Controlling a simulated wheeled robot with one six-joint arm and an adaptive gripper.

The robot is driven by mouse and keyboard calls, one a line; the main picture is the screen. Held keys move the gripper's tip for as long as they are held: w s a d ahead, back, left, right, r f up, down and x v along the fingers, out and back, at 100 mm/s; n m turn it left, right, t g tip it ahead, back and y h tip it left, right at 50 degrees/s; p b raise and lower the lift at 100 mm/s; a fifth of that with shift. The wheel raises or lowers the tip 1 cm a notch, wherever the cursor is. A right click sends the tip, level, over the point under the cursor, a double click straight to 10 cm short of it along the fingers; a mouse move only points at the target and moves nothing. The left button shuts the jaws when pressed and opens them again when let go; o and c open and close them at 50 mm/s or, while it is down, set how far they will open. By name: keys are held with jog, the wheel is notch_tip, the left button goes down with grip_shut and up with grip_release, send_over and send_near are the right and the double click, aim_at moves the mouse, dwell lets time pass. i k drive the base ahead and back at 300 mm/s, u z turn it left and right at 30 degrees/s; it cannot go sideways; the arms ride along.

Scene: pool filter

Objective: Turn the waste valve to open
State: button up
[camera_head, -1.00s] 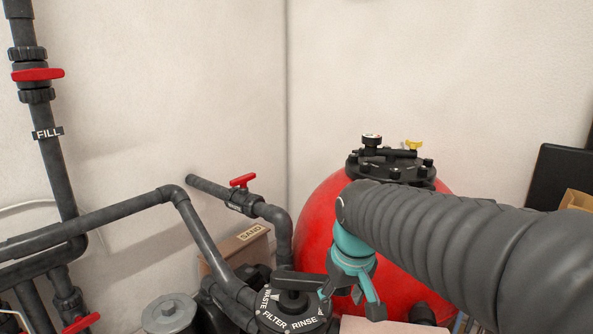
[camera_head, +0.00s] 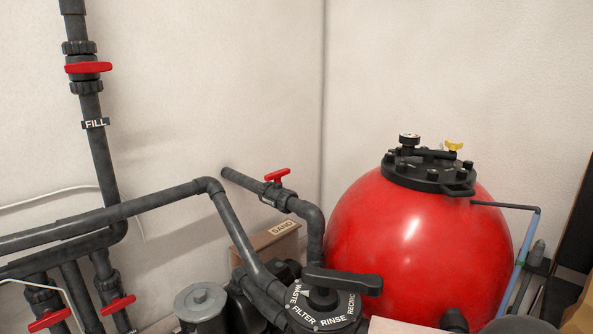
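A red-handled valve (camera_head: 277,175) sits on the dark grey pipe that comes out of the back wall, left of the room corner. Its handle appears to lie across the pipe. A small label on its body is too small to read, so I cannot confirm that it is the waste valve. A round multiport valve (camera_head: 322,298) at the bottom centre has a black lever and the words WASTE, FILTER, RINSE and a partly hidden one. The lever points right. My gripper is not in view.
A large red tank (camera_head: 415,240) with a black lid stands right of the valve. A SAND box (camera_head: 268,243) is below the pipe. Grey pipes (camera_head: 110,213) and a FILL valve (camera_head: 86,68) fill the left. The wall above the red-handled valve is clear.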

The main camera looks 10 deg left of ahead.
aim_at(277, 175)
jog(key=u, duration=0.05)
jog(key=k, duration=0.5)
jog(key=u, duration=2)
jog(key=i, duration=1.55)
jog(key=z, duration=2.1)
